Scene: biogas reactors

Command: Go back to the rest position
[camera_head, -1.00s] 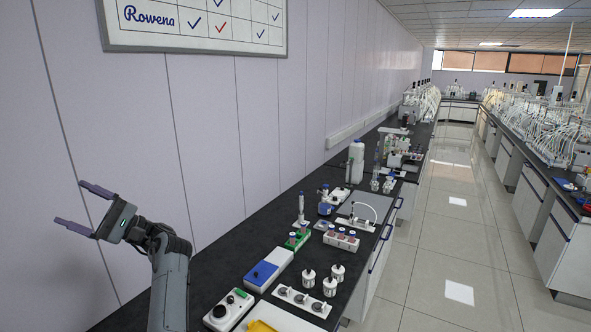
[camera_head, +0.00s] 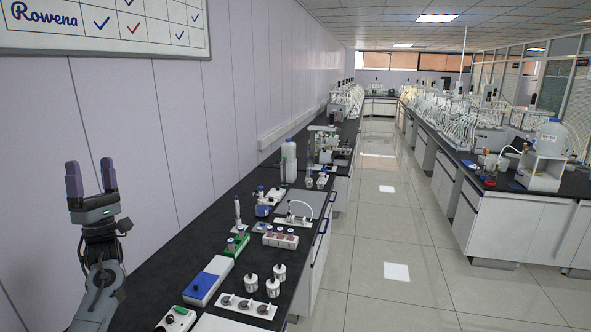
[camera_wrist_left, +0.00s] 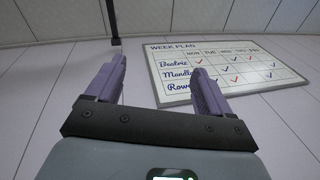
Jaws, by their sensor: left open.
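My left gripper (camera_head: 90,178) is raised at the left of the head view, in front of the pale wall and beside the black bench. Its two purple-grey fingers point up and stand apart with nothing between them. The left wrist view also shows the open, empty fingers (camera_wrist_left: 150,85), facing the wall and a week-plan whiteboard (camera_wrist_left: 225,70). My right gripper is in neither view.
The black bench (camera_head: 150,285) along the wall holds a blue and white box (camera_head: 208,281), white bottles (camera_head: 272,287), a green rack (camera_head: 237,243) and a tall white bottle (camera_head: 289,160). A tiled aisle (camera_head: 385,230) is clear. A second bench (camera_head: 500,190) stands right.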

